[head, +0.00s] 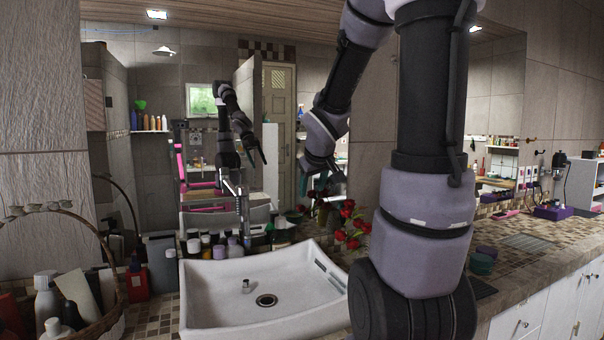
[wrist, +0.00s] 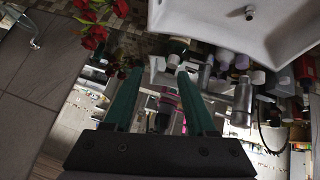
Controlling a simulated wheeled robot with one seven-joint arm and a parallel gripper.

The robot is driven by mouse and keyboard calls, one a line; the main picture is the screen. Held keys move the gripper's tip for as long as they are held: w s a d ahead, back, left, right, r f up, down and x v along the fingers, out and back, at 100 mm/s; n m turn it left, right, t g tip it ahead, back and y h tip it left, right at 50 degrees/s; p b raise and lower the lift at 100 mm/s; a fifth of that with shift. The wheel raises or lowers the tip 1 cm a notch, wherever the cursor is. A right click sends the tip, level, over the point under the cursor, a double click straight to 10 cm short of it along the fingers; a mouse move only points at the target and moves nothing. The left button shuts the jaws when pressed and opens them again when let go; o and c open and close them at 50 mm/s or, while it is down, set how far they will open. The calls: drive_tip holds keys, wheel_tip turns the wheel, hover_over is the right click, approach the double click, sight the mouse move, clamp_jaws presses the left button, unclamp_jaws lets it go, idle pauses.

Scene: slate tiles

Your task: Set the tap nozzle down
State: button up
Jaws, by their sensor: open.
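The tap nozzle (head: 246,286) is a small metal piece standing in the white sink basin (head: 205,305), just left of the dark drain. In the wrist view the nozzle (wrist: 250,13) shows at the top right, inside the basin (wrist: 185,15). My gripper (head: 322,185) is up behind the sink's right side, partly hidden by my arm in the head view. In the wrist view my gripper (wrist: 159,74) has its two teal fingers spread with nothing held between them. It is apart from the nozzle.
Several bottles (head: 232,247) line the back of the sink. Red flowers (head: 350,225) stand to its right, near my arm. A wicker basket (head: 112,275) of bottles is at the left. The mirror behind reflects my arm. The basin around the nozzle is clear.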

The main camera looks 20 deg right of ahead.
drive_tip(key=s+a+r+m+y, duration=0.2)
drive_tip(key=s+a, duration=0.3)
drive_tip(key=s, duration=0.4)
drive_tip(key=s+a+r+m+g+y, duration=0.1)
drive_tip(key=s+a+r, duration=0.4)
drive_tip(key=s, duration=0.5)
drive_tip(key=shift+a+r+m+y, duration=0.2)
drive_tip(key=shift+a+m+y, duration=0.55)
drive_tip(key=shift+m, duration=0.25)
